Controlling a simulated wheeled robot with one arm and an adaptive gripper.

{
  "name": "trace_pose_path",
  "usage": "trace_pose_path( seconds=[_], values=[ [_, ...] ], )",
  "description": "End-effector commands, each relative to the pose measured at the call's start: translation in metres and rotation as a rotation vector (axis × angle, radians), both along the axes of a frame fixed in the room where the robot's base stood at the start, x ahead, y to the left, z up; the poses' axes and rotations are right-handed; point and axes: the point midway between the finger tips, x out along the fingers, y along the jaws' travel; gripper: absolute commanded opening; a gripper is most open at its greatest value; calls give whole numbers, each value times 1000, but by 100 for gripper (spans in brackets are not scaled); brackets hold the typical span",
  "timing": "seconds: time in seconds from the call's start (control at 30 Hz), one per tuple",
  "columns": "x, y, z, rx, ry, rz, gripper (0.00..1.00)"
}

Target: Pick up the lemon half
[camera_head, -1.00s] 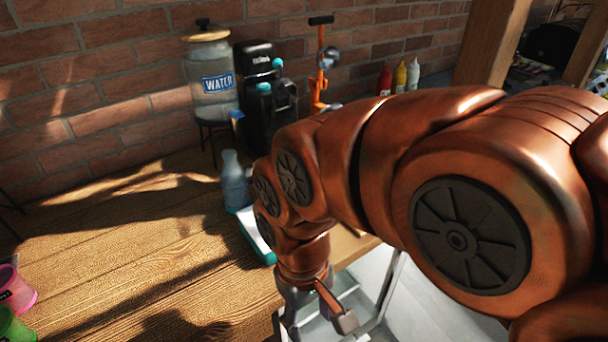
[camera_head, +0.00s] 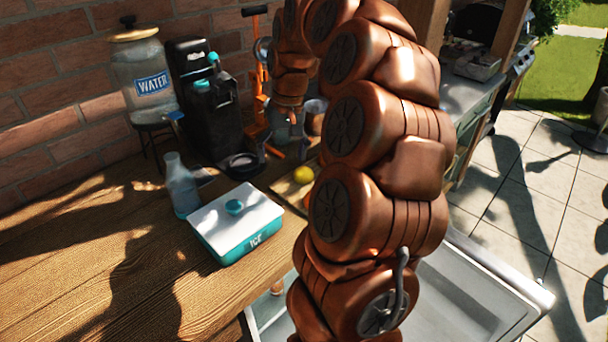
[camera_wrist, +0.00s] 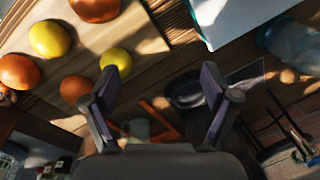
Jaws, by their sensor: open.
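Two yellow fruits show on the cutting board in the wrist view: a rounder one (camera_wrist: 49,38) at the left, and a paler one (camera_wrist: 115,62) just beyond my left finger. The paler one may be the lemon half, but I see no clear cut face. In the head view one yellow fruit (camera_head: 303,174) shows on the board, beside my arm; I cannot tell which of the two it is. My gripper (camera_wrist: 160,90) is open, with nothing between its fingers. In the head view it hangs at the back of the table, partly hard to make out.
Oranges (camera_wrist: 20,70) lie around the yellow fruits on the cutting board (camera_wrist: 150,45). A teal ice box (camera_head: 232,242) with a white lid and a bottle (camera_head: 181,185) stand left of the board. The water dispenser (camera_head: 146,75), black machine (camera_head: 200,95) and orange press (camera_head: 258,85) stand behind.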

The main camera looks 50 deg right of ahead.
Motion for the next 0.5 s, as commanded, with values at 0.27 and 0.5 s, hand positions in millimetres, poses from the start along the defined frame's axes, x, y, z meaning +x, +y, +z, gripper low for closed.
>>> trace_pose_path(
  seconds=[0.27,0.5],
  values=[
    [-4,-76,-11,1,-7,-157,86],
    [-6,-81,-23,4,-2,-173,86]
  ],
)
